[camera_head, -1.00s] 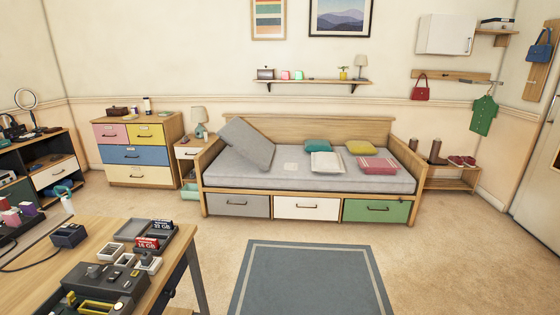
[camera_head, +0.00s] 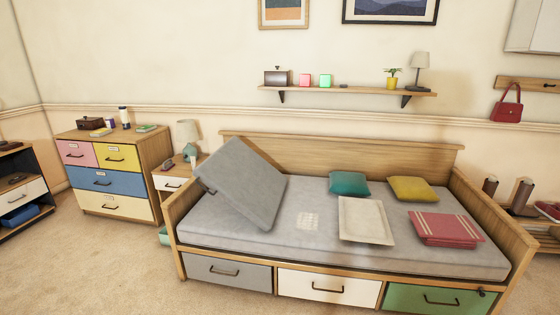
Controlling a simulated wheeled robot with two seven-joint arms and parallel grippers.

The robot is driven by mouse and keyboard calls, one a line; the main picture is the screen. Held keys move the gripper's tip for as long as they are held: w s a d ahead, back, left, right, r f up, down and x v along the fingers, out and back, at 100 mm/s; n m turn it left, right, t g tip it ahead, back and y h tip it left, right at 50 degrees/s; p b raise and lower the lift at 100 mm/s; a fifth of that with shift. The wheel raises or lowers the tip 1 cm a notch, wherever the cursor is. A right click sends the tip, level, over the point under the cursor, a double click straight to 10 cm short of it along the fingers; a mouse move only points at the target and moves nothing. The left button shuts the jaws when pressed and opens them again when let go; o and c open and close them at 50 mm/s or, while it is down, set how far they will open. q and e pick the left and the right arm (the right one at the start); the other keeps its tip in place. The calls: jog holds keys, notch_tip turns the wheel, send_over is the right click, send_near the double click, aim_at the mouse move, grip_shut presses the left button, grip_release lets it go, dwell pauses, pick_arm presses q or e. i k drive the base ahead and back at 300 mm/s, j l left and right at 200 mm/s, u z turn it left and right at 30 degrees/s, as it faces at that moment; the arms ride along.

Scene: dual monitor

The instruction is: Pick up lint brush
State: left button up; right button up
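I cannot make out a lint brush for certain in this view. Small items stand on the dresser (camera_head: 122,206) at the left: a dark brown box (camera_head: 90,123), a dark bottle with a light top (camera_head: 125,117), a flat tan item (camera_head: 101,132) and a green flat item (camera_head: 146,128). A small dark item (camera_head: 168,164) lies on the nightstand. Neither of my grippers is in view.
A daybed (camera_head: 335,150) with drawers fills the middle. A grey cushion (camera_head: 245,185), a teal pillow (camera_head: 349,183), a yellow pillow (camera_head: 411,190) and a red striped textile (camera_head: 446,228) lie on it. Bare carpet (camera_head: 85,265) is at the lower left.

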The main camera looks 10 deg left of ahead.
aim_at(167, 167)
jog(key=i+j+u, duration=0.1)
jog(key=i+u, duration=0.3)
jog(key=i+l+u, duration=0.15)
jog(key=i+u, duration=0.25)
jog(key=i, duration=0.15)
jog(key=i+l+u, duration=0.2)
jog(key=i+u, duration=0.2)
jog(key=i+j+u, duration=0.2)
jog(key=i+u, duration=0.75)
jog(key=i+l+u, duration=0.1)
jog(key=i+u, duration=0.25)
jog(key=u, duration=0.15)
jog(key=i+z, duration=0.15)
jog(key=i, duration=0.5)
jog(key=i+j+z, duration=0.2)
jog(key=i, duration=0.45)
